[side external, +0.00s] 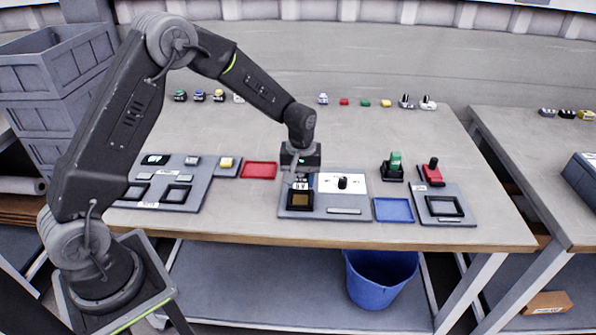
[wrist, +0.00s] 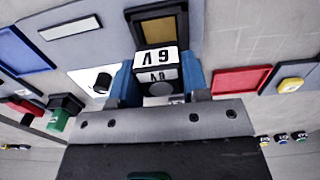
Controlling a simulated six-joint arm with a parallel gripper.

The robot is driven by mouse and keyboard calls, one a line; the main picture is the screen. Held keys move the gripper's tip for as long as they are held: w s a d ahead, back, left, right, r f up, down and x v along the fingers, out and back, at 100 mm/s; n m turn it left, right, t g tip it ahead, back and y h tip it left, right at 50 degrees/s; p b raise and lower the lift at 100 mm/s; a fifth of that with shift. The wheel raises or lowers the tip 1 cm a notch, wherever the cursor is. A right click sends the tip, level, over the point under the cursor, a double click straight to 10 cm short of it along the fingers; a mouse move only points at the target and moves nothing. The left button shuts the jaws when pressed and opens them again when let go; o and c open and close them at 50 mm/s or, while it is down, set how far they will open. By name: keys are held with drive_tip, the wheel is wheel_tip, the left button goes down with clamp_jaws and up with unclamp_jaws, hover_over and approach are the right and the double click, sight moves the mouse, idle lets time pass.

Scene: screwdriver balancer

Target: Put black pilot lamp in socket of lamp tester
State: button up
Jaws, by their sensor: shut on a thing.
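My gripper (side external: 301,176) points down over the left part of the grey lamp tester board (side external: 325,212). Its blue fingers are shut on a dark block, the black pilot lamp (wrist: 158,87), in the wrist view. White labels reading 6V upside down show at and just beyond the lamp; I cannot tell which belongs to the board. A square dark window with a brownish face (side external: 300,199) lies on the board just in front of the gripper. It also shows at the top of the wrist view (wrist: 160,25). The socket and the lamp's lower end are hidden.
A white panel with a black knob (side external: 343,183) is right of the gripper. A red tray (side external: 259,170) lies left and a blue tray (side external: 393,209) right. Green (side external: 395,161) and red (side external: 433,166) upright pieces stand farther right. Several small parts line the back.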

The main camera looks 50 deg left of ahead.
sight(301, 190)
drive_tip(key=shift+f, duration=2)
drive_tip(key=o, duration=1)
wheel_tip(301, 190, up, 14)
drive_tip(key=shift+f, duration=0.1)
